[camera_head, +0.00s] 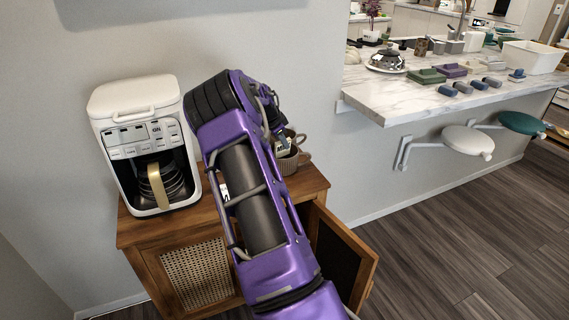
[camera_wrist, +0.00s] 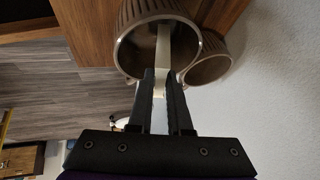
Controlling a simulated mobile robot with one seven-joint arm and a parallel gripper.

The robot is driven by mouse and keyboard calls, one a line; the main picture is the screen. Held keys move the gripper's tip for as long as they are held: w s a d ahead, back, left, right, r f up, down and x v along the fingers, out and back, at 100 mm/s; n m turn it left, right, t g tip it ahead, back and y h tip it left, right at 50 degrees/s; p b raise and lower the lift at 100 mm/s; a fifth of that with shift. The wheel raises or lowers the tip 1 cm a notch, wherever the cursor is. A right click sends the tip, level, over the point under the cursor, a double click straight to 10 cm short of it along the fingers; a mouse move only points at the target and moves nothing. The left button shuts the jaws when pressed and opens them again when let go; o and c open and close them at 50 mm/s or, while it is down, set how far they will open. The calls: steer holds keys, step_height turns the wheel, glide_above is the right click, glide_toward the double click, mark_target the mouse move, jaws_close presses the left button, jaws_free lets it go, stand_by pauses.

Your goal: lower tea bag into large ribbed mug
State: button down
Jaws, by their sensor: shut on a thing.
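The large ribbed mug (camera_wrist: 127,52) is grey-brown and shows at the top of the wrist view with its mouth facing the camera. In the head view a ribbed mug (camera_head: 291,164) stands on the wooden cabinet, partly hidden by my arm. My gripper (camera_wrist: 164,74) is shut on the tea bag (camera_wrist: 162,47), a pale, narrow strip seen between the fingers. The tea bag's far end overlaps the mug's mouth; how deep it sits cannot be told. In the head view a pale printed piece (camera_head: 282,146) shows at the mug's rim.
A second ribbed mug (camera_wrist: 209,68) stands close beside the first. A white coffee maker (camera_head: 137,110) stands left on the cabinet (camera_head: 160,229), whose right door (camera_head: 345,258) is open. A marble counter (camera_head: 390,103) with several small items is at the right.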

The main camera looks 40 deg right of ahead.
mark_target(283, 153)
steer(key=shift+f+b, duration=1.45)
steer(key=shift+f, duration=1)
stand_by(1.5)
steer(key=c, duration=0.8)
jaws_free()
steer(key=shift+o, duration=0.2)
steer(key=p+v, duration=0.2)
steer(key=v, duration=1.5)
steer(key=shift+a+r, duration=0.15)
steer(key=shift+r, duration=0.1)
